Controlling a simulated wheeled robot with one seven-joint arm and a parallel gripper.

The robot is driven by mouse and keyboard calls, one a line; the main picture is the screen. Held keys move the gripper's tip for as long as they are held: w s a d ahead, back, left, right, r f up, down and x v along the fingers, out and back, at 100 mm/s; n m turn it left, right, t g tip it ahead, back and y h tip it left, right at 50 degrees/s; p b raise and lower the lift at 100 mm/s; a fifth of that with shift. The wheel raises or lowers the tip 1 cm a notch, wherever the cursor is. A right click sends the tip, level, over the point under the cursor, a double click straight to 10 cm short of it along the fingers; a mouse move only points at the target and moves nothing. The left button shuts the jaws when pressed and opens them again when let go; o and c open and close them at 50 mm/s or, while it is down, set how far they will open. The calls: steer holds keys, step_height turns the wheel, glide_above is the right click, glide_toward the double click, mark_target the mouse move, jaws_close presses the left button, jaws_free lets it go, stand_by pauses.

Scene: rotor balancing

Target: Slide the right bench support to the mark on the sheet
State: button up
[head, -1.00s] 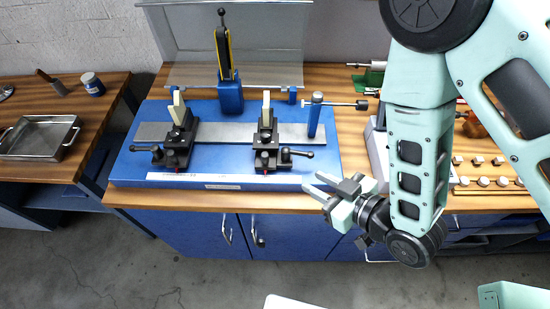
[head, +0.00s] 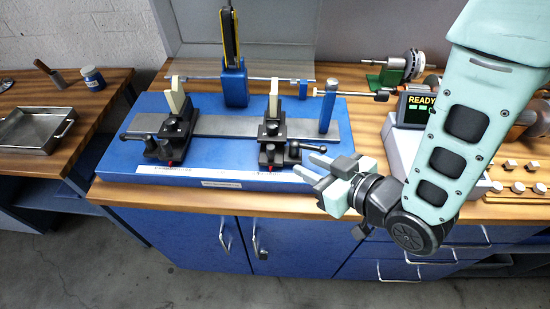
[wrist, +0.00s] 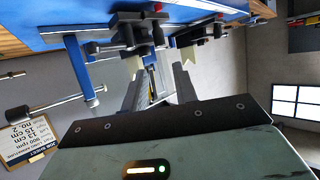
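The right bench support (head: 272,140) is a black block with a cream upright wedge and a side lever (head: 315,147). It stands on the grey rail of the blue bench (head: 345,150). A red pointer shows at its front foot, above a pale scale strip (head: 190,171) whose marks are too small to read. My gripper (head: 314,166) is open and empty, just right of and in front of this support, near its lever, apparently not touching. In the wrist view its spread fingers (wrist: 157,90) point toward the supports. A job sheet (wrist: 28,145) there reads 13 cm and 15 cm.
The left bench support (head: 172,138) stands on the same rail. A blue post (head: 328,105) with a horizontal rod rises right of the right support. A tall blue-and-yellow device (head: 234,80) stands behind. A READY display (head: 415,108) sits at the right, near my arm.

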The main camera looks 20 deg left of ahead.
mark_target(273, 149)
steer(key=x, duration=1.1)
steer(key=shift+w+a+f, duration=0.15)
steer(key=shift+a+f, duration=0.05)
steer(key=shift+a, duration=0.1)
jaws_close()
